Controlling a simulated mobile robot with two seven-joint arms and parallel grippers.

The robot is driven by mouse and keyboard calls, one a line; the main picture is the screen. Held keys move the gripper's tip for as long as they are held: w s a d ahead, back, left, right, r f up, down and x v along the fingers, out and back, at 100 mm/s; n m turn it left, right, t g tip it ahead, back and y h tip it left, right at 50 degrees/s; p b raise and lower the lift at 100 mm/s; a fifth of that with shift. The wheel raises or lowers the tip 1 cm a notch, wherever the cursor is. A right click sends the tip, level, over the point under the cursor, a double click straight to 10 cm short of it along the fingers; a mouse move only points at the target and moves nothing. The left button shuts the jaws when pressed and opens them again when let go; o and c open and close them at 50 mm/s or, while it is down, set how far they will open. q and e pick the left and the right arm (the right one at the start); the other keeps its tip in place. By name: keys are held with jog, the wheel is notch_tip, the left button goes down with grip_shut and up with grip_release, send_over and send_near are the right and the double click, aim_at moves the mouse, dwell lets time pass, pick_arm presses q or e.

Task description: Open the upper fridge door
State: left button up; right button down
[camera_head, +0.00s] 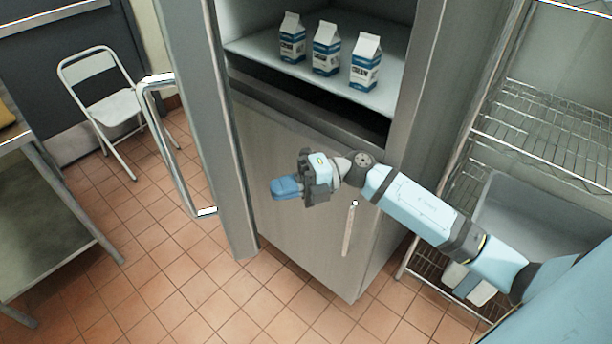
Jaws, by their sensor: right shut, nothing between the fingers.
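The upper fridge door (205,130) stands swung wide open to the left, seen nearly edge-on, with its long metal handle (178,165) on its left side. The open upper compartment shows a shelf (258,50) with three cream cartons, left (292,38), middle (326,50) and right (365,62). My right gripper (284,188) is in front of the closed lower door (275,150), pointing left toward the open door and apart from it. It is shut and empty. My left gripper is not in view.
A wire rack (545,130) with a grey tub (520,215) stands at the right. A white folding chair (113,108) is at the back left. A metal table (50,215) is at the left edge. The tiled floor (190,290) in front is clear.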

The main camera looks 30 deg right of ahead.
jog(key=shift+w+a+p, duration=0.2)
jog(key=shift+a+p, duration=0.05)
jog(key=shift+a, duration=0.9)
jog(key=shift+w+a+p, duration=0.2)
jog(key=shift+a, duration=0.95)
